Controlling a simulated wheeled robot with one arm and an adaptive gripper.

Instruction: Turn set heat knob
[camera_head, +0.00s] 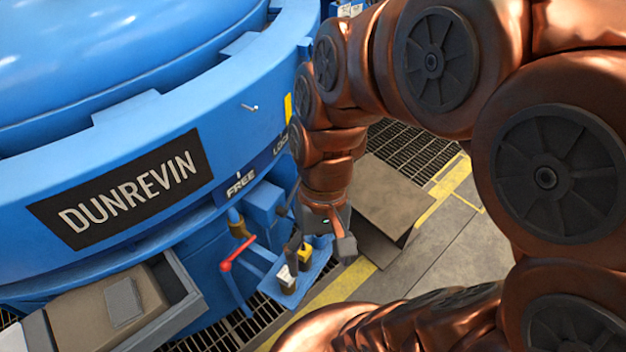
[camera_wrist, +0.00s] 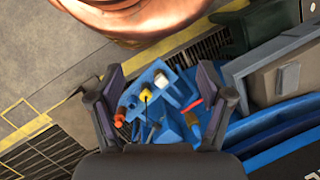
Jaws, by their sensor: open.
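A small blue control shelf (camera_head: 313,281) juts from the side of the blue furnace, and it also shows in the wrist view (camera_wrist: 178,90). It carries a white-topped part (camera_wrist: 161,80), a yellow-topped part (camera_wrist: 147,95) and an orange-red knob (camera_wrist: 120,117). No readable label tells me which is the set heat knob. My gripper (camera_head: 319,246) is over the shelf with its fingers apart and nothing held. In the wrist view my gripper (camera_wrist: 165,103) frames these parts between its fingers. In the head view the fingers and wrist partly cover the shelf.
A red-handled lever (camera_head: 240,251) stands left of the shelf. The blue furnace (camera_head: 245,120), marked DUNREVIN, fills the left. A grey tray (camera_head: 185,305) with a brown box is at lower left. A brown plate (camera_head: 385,195) lies behind my gripper. Yellow-lined floor is open at right.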

